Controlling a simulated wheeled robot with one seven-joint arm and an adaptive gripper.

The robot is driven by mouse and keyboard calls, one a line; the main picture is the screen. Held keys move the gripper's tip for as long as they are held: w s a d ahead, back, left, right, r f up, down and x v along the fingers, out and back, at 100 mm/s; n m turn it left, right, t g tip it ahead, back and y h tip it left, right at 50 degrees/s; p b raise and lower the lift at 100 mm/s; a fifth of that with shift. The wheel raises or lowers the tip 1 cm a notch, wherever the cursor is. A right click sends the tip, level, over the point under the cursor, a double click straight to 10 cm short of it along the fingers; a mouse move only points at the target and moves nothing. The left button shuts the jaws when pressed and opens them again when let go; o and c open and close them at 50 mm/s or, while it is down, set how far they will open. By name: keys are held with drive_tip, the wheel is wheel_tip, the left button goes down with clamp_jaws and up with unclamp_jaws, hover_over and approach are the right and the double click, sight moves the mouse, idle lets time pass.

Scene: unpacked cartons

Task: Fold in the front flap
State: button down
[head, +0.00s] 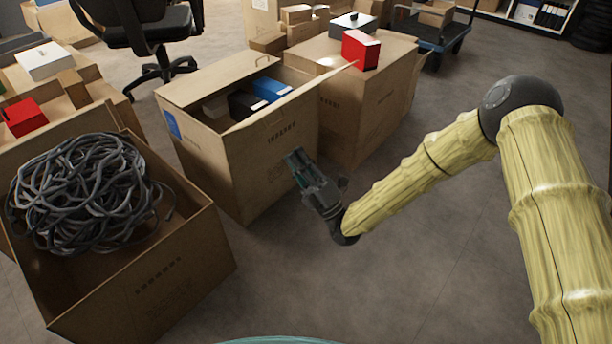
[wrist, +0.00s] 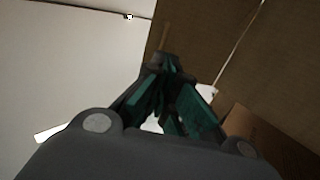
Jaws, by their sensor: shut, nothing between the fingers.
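The open brown carton (head: 250,160) stands in the middle of the head view, with blue, black and pale boxes inside. A cardboard flap (head: 305,88) shows nearly edge-on along its near right rim and juts past the corner toward the neighbouring carton. It is not folded down over the opening. My gripper (head: 294,156) is in front of the carton's printed wall, below that rim. Its fingers are shut and empty. In the wrist view, the closed teal fingertips (wrist: 165,62) point toward brown cardboard (wrist: 205,35). Contact with the cardboard cannot be made out.
A carton of tangled dark cable (head: 85,190) stands at the left. A closed carton (head: 365,110) with a red box (head: 360,49) on top stands close behind on the right. An office chair (head: 145,30) is at the back. The floor (head: 400,250) under my arm is clear.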

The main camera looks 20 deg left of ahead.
drive_tip(key=b+x, duration=0.3)
drive_tip(key=x, duration=0.4)
drive_tip(key=shift+r, duration=0.1)
